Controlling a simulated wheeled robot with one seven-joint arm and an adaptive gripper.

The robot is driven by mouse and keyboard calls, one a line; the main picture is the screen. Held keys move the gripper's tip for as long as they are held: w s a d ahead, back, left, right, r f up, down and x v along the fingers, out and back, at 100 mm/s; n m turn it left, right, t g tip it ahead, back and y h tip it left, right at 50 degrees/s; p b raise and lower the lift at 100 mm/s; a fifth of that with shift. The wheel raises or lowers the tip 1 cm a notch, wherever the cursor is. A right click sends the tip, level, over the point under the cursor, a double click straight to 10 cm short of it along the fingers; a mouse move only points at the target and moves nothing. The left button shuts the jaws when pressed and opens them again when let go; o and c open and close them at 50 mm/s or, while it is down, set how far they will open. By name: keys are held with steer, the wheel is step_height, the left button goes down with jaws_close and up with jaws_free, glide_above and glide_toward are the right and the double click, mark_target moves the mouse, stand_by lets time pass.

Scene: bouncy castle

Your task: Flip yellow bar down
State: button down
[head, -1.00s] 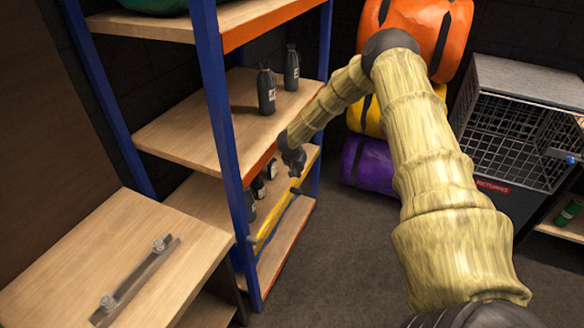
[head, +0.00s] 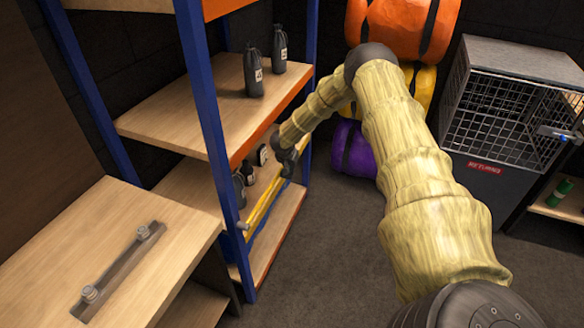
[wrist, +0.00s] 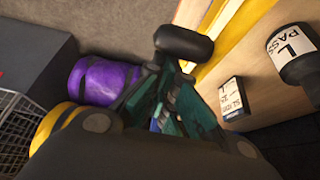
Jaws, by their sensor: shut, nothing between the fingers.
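The yellow bar (head: 262,207) runs along the open front of the lower shelf bay in the head view, between the blue posts. It also shows as a slanting yellow strip in the wrist view (wrist: 236,28). My gripper (head: 287,162) is shut and empty at the far part of the bar. In the wrist view its closed fingertips (wrist: 184,47) lie beside or over the bar. I cannot tell whether they touch it. The bar's far end is partly hidden by my gripper.
Dark bottles (head: 246,174) stand behind the bar, and more bottles (head: 254,74) stand on the shelf above. Blue posts (head: 203,110) frame the rack. A purple roll (head: 354,150) lies beyond it. A wire-fronted returns bin (head: 505,110) stands right. The grey floor (head: 335,240) between is clear.

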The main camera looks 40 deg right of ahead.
steer(key=shift+s+a+f, duration=0.35)
steer(key=shift+s+f, duration=0.1)
steer(key=shift+f, duration=0.2)
steer(key=shift+r, duration=0.1)
steer(key=w+d+r, duration=0.2)
steer(key=d+r, duration=0.1)
steer(key=r, duration=1.1)
steer(key=shift+w+r, duration=0.15)
steer(key=shift+r, duration=0.2)
